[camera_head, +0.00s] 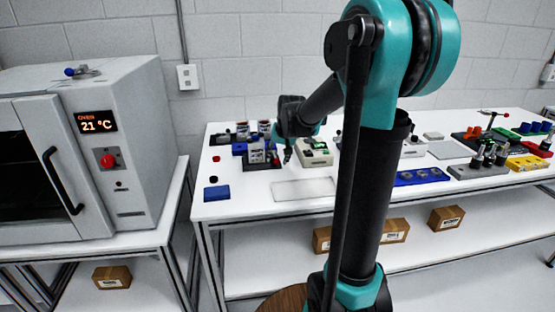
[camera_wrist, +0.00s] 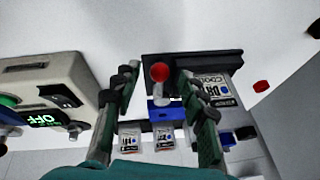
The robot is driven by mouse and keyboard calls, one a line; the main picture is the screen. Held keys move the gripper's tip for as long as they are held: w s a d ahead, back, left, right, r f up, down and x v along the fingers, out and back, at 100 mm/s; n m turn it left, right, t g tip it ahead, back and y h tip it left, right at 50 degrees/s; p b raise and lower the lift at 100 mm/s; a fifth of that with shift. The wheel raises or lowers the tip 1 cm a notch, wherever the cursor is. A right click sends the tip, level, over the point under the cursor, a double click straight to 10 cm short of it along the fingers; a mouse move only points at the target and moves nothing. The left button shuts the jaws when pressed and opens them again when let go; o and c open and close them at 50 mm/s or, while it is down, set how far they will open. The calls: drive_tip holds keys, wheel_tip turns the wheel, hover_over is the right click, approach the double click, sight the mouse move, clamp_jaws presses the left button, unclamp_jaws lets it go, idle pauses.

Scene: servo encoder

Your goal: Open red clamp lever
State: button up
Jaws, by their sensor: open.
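The clamp lever's round red knob (camera_wrist: 159,72) shows in the wrist view on a short pale stem, between my two fingertips. It stands at a dark fixture (camera_wrist: 190,58) with a blue part below the knob. My gripper (camera_wrist: 158,84) is open, with one finger on each side of the knob; a gap shows on both sides. In the head view my gripper (camera_head: 287,156) is just right of the fixture (camera_head: 262,166) on the white bench. The knob cannot be made out there.
A pale device (camera_wrist: 40,85) with a lit "OFF" display stands left of my gripper in the wrist view. A small red piece (camera_wrist: 261,86) lies to the right. In the head view, a blue block (camera_head: 216,193) and a pale plate (camera_head: 303,189) lie near the bench's front edge.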

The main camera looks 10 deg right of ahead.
drive_tip(key=shift+w+f, duration=0.2)
drive_tip(key=shift+f, duration=0.3)
clamp_jaws()
